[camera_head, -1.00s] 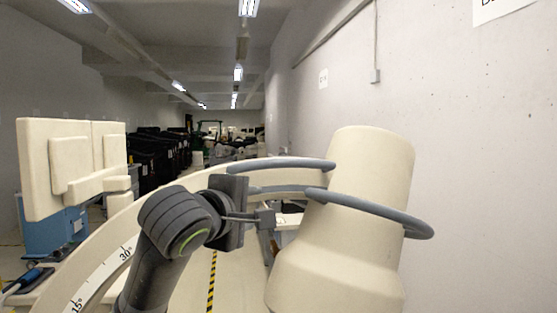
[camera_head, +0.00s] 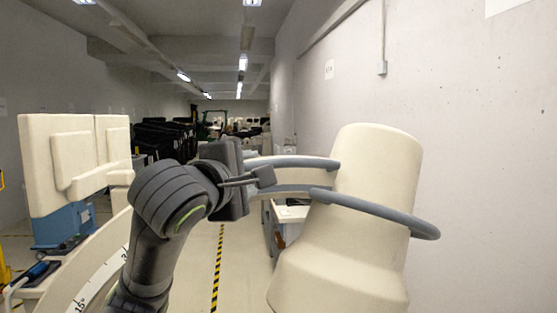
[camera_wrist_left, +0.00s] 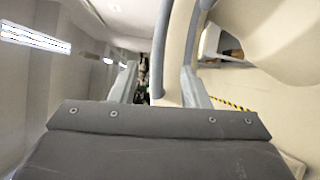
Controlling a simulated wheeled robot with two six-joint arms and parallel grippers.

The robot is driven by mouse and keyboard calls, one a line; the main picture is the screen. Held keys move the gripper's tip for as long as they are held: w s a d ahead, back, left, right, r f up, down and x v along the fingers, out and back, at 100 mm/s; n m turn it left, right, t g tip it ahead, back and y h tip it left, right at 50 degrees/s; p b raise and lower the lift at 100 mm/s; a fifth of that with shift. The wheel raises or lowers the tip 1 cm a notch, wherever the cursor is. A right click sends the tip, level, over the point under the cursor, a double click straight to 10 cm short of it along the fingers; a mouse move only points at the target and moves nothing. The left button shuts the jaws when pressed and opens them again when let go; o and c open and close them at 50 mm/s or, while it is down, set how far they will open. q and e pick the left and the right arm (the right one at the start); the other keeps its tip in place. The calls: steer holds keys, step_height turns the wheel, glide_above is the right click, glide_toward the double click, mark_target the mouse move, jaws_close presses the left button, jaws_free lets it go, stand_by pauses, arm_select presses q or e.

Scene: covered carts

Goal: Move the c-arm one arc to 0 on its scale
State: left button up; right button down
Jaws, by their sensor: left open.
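The c-arm's cream arc (camera_head: 85,262) curves up from the lower left; its scale (camera_head: 100,283) shows 15° and part of a mark that my arm covers. No pointer or 0 mark is visible. A large cream cylindrical housing (camera_head: 365,220) at right carries a grey curved handle (camera_head: 385,212). A cream panel unit (camera_head: 60,160) is at left. My left gripper (camera_head: 262,178) is open near the handle's left end. In the left wrist view, its fingers (camera_wrist_left: 160,88) are spread, with a grey bar (camera_wrist_left: 163,45) running between them; contact cannot be told. My right gripper is out of view.
A concrete wall (camera_head: 470,130) closes off the right side. A blue base (camera_head: 62,225) stands below the panel. Black covered carts (camera_head: 165,138) line the far left. A yellow-black floor stripe (camera_head: 218,260) runs along the open aisle.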

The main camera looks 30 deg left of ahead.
mark_target(276, 163)
arm_select(q)
steer(key=w+p, duration=0.1)
steer(key=w, duration=0.3)
steer(key=w+a+p, duration=0.1)
steer(key=w+p, duration=0.1)
steer(key=w, duration=0.2)
steer(key=w+p, duration=0.2)
steer(key=w, duration=0.2)
steer(key=shift+a+f, duration=0.15)
steer(key=shift+a, duration=0.15)
steer(key=shift+w+a+f+p, duration=0.1)
steer(key=shift+w+p, duration=0.4)
steer(key=shift+w, duration=0.5)
jaws_close()
